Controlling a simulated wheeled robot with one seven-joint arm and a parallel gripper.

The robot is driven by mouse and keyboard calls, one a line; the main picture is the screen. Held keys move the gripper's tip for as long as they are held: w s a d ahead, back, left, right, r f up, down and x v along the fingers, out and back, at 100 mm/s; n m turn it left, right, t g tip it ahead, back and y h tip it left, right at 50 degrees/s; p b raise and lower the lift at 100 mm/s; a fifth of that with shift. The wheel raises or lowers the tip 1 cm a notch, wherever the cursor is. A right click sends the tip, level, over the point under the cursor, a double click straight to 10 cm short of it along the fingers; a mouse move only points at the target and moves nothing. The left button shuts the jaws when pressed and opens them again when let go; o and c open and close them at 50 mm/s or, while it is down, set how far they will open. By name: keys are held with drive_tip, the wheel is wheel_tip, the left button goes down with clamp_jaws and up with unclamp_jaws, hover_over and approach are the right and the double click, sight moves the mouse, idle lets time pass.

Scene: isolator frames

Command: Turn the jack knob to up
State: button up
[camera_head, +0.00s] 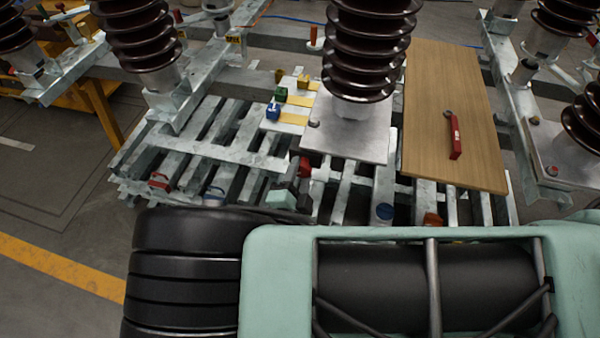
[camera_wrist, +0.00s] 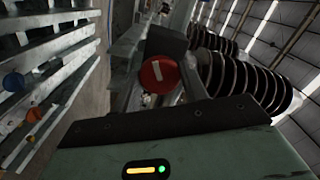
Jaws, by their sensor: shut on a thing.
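The jack knob is a round red disc (camera_wrist: 160,75) with a short white mark, at the centre of the wrist view. The mark stands nearly upright in that picture, with a slight tilt. My gripper (camera_wrist: 162,92) is at this knob and shut on it. Its green body with a lit status bar fills the bottom of the wrist view. The fingertips' contact is hard to make out. In the head view a small red piece (camera_head: 305,167) shows beside the slatted frame. My arm hides much of the area in front of it.
A blue round knob (camera_wrist: 13,82) and an orange one (camera_wrist: 34,115) sit on the metal frame at left. Dark ribbed insulators (camera_head: 368,45) stand on metal plates. A wooden board (camera_head: 455,90) carries a red-handled tool (camera_head: 455,140). Small coloured blocks (camera_head: 273,110) lie left of centre.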

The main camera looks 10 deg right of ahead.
drive_tip(key=n, duration=0.5)
drive_tip(key=shift+n, duration=0.3)
drive_tip(key=shift+f+n, duration=0.1)
drive_tip(key=shift+n, duration=2.1)
drive_tip(key=o, duration=1)
drive_tip(key=b+v, duration=0.3)
drive_tip(key=v, duration=1.4)
drive_tip(key=shift+s, duration=0.25)
